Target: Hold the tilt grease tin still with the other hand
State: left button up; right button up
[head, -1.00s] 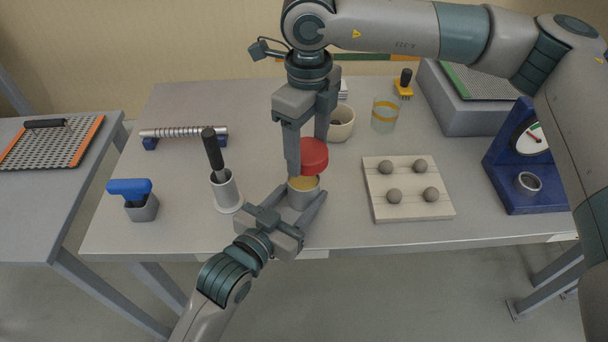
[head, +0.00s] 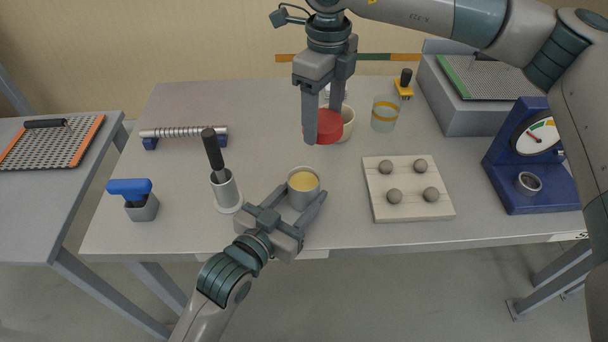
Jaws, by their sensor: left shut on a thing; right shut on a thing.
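The grease tin (head: 303,192) is a grey cup with yellow grease showing in its open top. It stands upright on the table (head: 285,106). My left gripper (head: 299,203) is shut on the tin from the front, with a finger on each side. My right gripper (head: 326,125) points down and is shut on a red round lid-like piece (head: 328,127). It holds the red piece up behind the tin, apart from it. The red piece partly covers a cream cup (head: 347,121) behind it.
A white holder (head: 227,193) with a black-handled tool stands left of the tin. A pale board (head: 408,203) with several grey balls lies to the right. A glass jar (head: 384,116) with a yellow band, a blue gauge stand (head: 512,185) and a blue-handled tool (head: 131,188) stand around.

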pick_arm(q)
jog(key=shift+f, duration=0.3)
pick_arm(e)
jog(key=shift+w+d+r, duration=0.15)
jog(key=shift+w, duration=0.1)
pick_arm(q)
jog(key=o, duration=1.4)
jog(key=shift+r, duration=0.1)
jog(key=shift+r, duration=0.1)
jog(key=shift+v, duration=3.75)
jog(key=shift+a, duration=0.1)
